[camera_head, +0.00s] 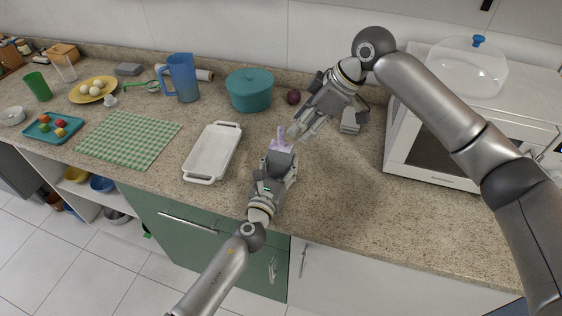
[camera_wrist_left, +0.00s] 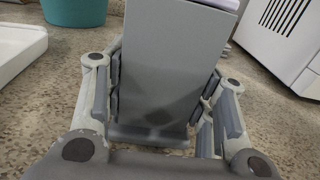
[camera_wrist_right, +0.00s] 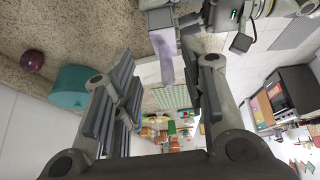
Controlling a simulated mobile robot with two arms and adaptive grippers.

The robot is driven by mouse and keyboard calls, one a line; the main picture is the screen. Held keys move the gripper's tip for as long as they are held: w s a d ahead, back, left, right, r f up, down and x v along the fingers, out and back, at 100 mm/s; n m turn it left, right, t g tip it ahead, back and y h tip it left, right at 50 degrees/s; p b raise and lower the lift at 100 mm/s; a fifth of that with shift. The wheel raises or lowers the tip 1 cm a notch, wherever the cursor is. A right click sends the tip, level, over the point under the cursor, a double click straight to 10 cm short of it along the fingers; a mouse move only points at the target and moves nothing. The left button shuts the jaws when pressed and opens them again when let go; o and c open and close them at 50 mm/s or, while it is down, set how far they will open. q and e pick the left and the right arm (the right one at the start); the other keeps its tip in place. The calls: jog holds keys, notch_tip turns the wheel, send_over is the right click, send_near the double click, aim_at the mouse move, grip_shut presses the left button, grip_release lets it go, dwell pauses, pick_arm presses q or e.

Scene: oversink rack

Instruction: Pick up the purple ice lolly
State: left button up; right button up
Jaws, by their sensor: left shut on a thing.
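The pale purple ice lolly (camera_head: 281,144) sticks up out of a grey block-shaped holder (camera_head: 280,159) above the counter. My left gripper (camera_head: 279,166) is shut on this holder. In the left wrist view the grey holder (camera_wrist_left: 175,65) fills the space between the fingers, with only a sliver of purple at the top. My right gripper (camera_head: 302,132) is open, just right of and above the lolly. In the right wrist view the lolly (camera_wrist_right: 164,65) appears between the parted fingers, untouched; I cannot tell how deep it sits between them.
A white tray (camera_head: 201,163) lies left of my left gripper. A teal pot (camera_head: 250,92) and a dark red round item (camera_head: 293,97) stand behind. A white microwave (camera_head: 432,155) is at right. A blue jug (camera_head: 183,78) and a green checked cloth (camera_head: 125,140) are further left. The front-right counter is clear.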

notch_tip(320, 180, down, 5)
jog(key=w+d+n+t, duration=0.2)
jog(key=w+t, duration=0.1)
jog(key=n+t+y, duration=0.5)
jog(key=n+t, duration=0.5)
jog(key=n, duration=1.6)
send_near(283, 135)
jog(key=shift+n, duration=0.3)
jog(key=x, duration=0.4)
jog(key=shift+w+a+r, duration=0.2)
jog(key=shift+w+r, duration=0.1)
jog(key=shift+r, duration=0.05)
jog(key=shift+f+x, duration=0.15)
jog(key=shift+x, duration=1.45)
jog(key=shift+f+x, duration=0.15)
jog(key=shift+x, duration=1.45)
grip_shut()
